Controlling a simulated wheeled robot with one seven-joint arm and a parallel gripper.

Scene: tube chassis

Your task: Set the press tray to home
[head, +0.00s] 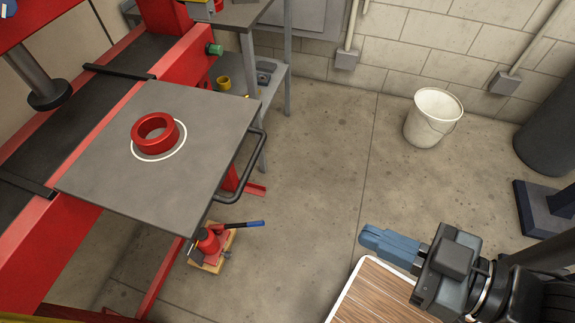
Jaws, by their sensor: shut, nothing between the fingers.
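The press tray (185,187) is a flat grey plate on the red press frame at the left. It sticks out past the frame toward the open floor on the right. A dark bar handle (250,163) runs along its right edge. A red ring (155,133) lies on the tray, off centre within a white painted circle (180,143). The dark press ram (48,95) hangs over the bed to the upper left, not above the ring. My gripper (366,240) is at the lower right, well away from the handle, with its blue fingers shut and empty.
A red jack with a blue-tipped lever (212,243) stands on the floor below the tray. A white bucket (433,118) stands near the back wall. A wood-topped surface (375,297) lies under my gripper. The floor between tray and gripper is clear.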

